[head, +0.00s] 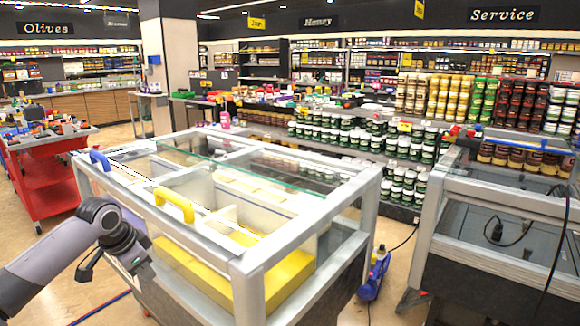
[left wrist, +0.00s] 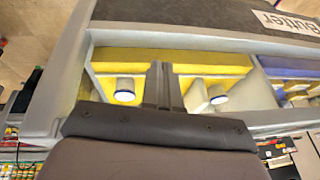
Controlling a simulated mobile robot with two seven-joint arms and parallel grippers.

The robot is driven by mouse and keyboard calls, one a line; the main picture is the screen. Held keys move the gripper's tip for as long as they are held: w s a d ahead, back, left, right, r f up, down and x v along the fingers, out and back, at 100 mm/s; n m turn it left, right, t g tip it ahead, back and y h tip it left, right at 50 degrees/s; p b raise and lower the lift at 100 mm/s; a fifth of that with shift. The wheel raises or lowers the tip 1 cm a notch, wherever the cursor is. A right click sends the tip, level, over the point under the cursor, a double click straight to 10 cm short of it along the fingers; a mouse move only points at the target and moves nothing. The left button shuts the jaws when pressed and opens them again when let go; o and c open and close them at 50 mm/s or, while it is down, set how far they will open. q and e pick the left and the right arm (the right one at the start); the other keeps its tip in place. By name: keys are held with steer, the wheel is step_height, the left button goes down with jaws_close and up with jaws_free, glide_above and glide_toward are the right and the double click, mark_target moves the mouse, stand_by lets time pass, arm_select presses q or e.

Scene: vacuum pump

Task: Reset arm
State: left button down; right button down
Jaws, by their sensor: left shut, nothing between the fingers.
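My left arm comes in from the left of the head view, and its gripper (head: 142,268) hangs low beside the near left side of a glass-topped display case (head: 250,262). The left wrist view shows the two dark fingers (left wrist: 165,84) close together, with nothing held between them. Behind them that view shows the case's yellow-lined compartments with two pale cylinders (left wrist: 124,90). My right gripper is in neither view.
The case's lid has a blue handle (head: 99,159) and a yellow handle (head: 174,204). A red cart (head: 45,180) with tools stands at left. Another case (head: 500,220) stands at right, with a blue and purple object (head: 374,275) on the floor between. Stocked shelves stand behind. Floor at lower left looks mostly clear.

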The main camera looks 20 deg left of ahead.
arm_select(q)
steer(key=s+d+f+t+h, duration=0.1)
steer(key=s+d+f, duration=0.2)
steer(key=d+f, duration=0.65)
steer(key=s+d+f+t, duration=0.1)
steer(key=s+d+f, duration=0.2)
steer(key=d+f, duration=0.7)
steer(key=s+d+f+n+t+h, duration=0.1)
steer(key=s+d+t, duration=0.3)
steer(key=s+d, duration=0.7)
steer(key=shift+s+d+f, duration=0.25)
steer(key=shift+s+d, duration=0.05)
steer(key=shift+d, duration=0.45)
